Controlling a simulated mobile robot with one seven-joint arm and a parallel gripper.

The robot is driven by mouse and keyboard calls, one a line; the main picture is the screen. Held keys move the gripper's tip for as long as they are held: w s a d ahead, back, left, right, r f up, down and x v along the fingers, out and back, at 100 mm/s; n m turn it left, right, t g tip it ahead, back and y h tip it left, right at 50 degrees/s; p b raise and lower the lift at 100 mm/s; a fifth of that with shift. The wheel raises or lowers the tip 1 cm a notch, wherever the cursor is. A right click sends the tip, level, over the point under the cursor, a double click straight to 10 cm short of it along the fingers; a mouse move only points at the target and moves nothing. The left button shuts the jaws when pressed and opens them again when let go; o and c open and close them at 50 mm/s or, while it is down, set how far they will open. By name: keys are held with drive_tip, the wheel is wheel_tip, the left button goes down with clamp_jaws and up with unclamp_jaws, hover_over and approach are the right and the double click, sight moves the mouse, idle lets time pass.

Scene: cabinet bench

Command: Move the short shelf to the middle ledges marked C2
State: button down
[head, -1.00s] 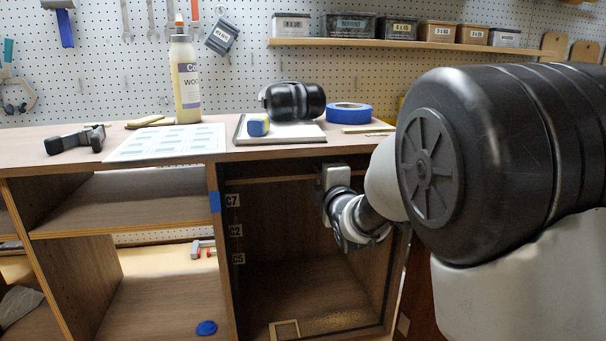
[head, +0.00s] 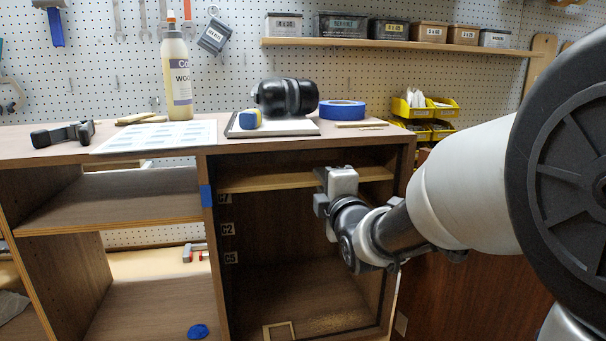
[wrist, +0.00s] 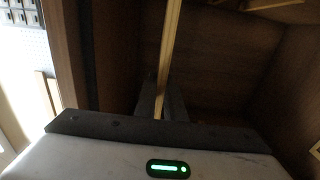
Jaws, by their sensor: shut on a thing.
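The short shelf (head: 270,184) is a wooden board with a pale front edge. It lies roughly level high in the right cabinet bay, and its left end partly covers the C7 label (head: 225,199). My gripper (head: 321,192) is shut on its front edge, right of the middle. In the wrist view the shelf (wrist: 171,45) is a pale strip running between the fingers (wrist: 161,108). The C2 label (head: 227,229) is on the bay's left side, below the shelf. The ledges themselves are too dark to make out.
The C5 label (head: 231,258) is below C2. A small pale frame (head: 279,331) lies on the bay floor.

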drive_tip(key=b+v, duration=0.2)
drive_tip(key=v, duration=0.7)
idle(0.5)
drive_tip(key=shift+b, duration=0.4)
wheel_tip(320, 180, down, 7)
drive_tip(key=b, duration=0.8)
idle(0.4)
drive_tip(key=shift+w+f, duration=0.15)
drive_tip(key=shift+w, duration=0.05)
drive_tip(key=shift+b+x, duration=1.05)
drive_tip(key=shift+x, duration=1.85)
drive_tip(key=shift+w, duration=0.1)
drive_tip(key=b+x, duration=0.1)
drive_tip(key=x, duration=0.6)
drive_tip(key=shift+f+b, duration=0.25)
drive_tip(key=shift+b, duration=0.15)
